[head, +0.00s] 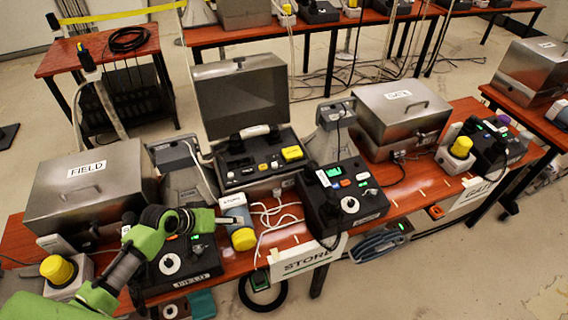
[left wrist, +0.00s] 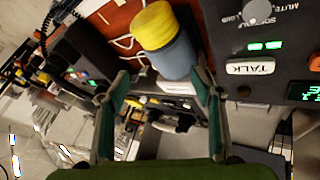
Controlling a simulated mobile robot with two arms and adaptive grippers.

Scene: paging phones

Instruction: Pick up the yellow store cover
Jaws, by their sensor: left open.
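In the left wrist view the yellow cover (left wrist: 153,24) caps a grey-blue body (left wrist: 175,57), just beyond my fingers and near the top. My left gripper (head: 222,221) reaches in from the left over the black console, close beside the unit. In the left wrist view its two fingers (left wrist: 162,76) are spread wide with nothing held between them. Whether a finger touches the unit I cannot tell. My right gripper is not in view.
A black console (head: 180,262) lies under my left gripper; another console (head: 342,200) stands to the right. White cables (head: 275,214) lie beside the store unit. Other yellow covers stand at the field end (head: 57,269) and gate end (head: 461,146). A "STORE" sign (head: 306,262) hangs at the front edge.

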